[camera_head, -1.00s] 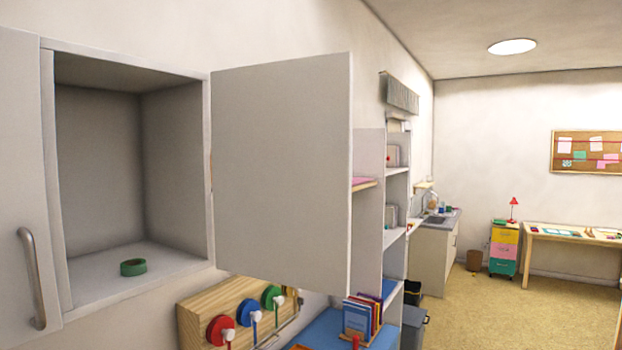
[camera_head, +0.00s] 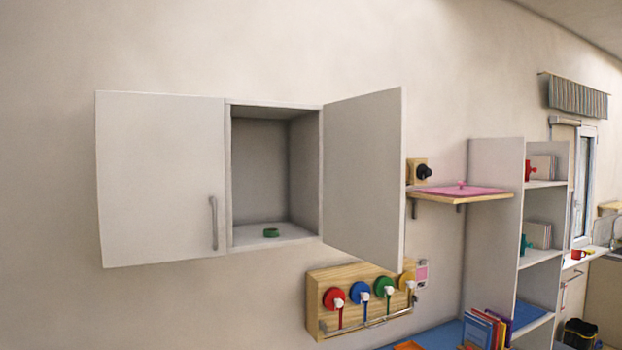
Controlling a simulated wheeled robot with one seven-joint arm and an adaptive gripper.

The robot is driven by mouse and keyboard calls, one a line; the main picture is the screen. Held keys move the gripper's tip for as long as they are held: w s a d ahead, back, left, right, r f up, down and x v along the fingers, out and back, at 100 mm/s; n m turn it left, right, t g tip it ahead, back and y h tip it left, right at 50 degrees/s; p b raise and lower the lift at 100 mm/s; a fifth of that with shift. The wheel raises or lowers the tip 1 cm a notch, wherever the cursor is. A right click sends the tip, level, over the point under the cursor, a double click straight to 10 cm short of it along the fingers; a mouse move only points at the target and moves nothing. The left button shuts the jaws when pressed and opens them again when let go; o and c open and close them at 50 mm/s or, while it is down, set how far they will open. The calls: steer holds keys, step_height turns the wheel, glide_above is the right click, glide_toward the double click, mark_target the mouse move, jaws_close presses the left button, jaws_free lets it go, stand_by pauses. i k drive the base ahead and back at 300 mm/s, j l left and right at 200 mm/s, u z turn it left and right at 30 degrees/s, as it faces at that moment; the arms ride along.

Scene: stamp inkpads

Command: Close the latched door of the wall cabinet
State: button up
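The wall cabinet (camera_head: 274,104) hangs on the wall left of centre in the head view. Its left door (camera_head: 160,175) is shut and has a vertical grey bar handle (camera_head: 213,222). Its right door (camera_head: 364,170) stands wide open, hinged at the right side and swung out toward me. No handle or latch shows on the face of this door that I see. A green ring (camera_head: 271,232) lies on the cabinet floor inside the open compartment. My gripper is not in view.
Below the open door is a wooden board (camera_head: 322,282) with several coloured reels and a rail. To the right are a small shelf (camera_head: 450,200) with a pink mat and a tall white shelf unit (camera_head: 497,190). A blue surface (camera_head: 440,336) with books lies below.

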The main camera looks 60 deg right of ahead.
mark_target(364, 207)
steer(key=l+u, duration=0.15)
steer(key=l, duration=0.45)
steer(key=k+l+u, duration=0.1)
steer(key=l, duration=0.5)
steer(key=l+u, duration=0.15)
steer(key=l, duration=0.45)
steer(key=k+l+u, duration=0.1)
steer(key=l, duration=0.5)
steer(key=k+l, duration=0.1)
steer(key=l, duration=0.25)
steer(key=k+l, duration=0.1)
steer(key=l, duration=0.3)
steer(key=k+l, duration=0.1)
steer(key=l, duration=0.25)
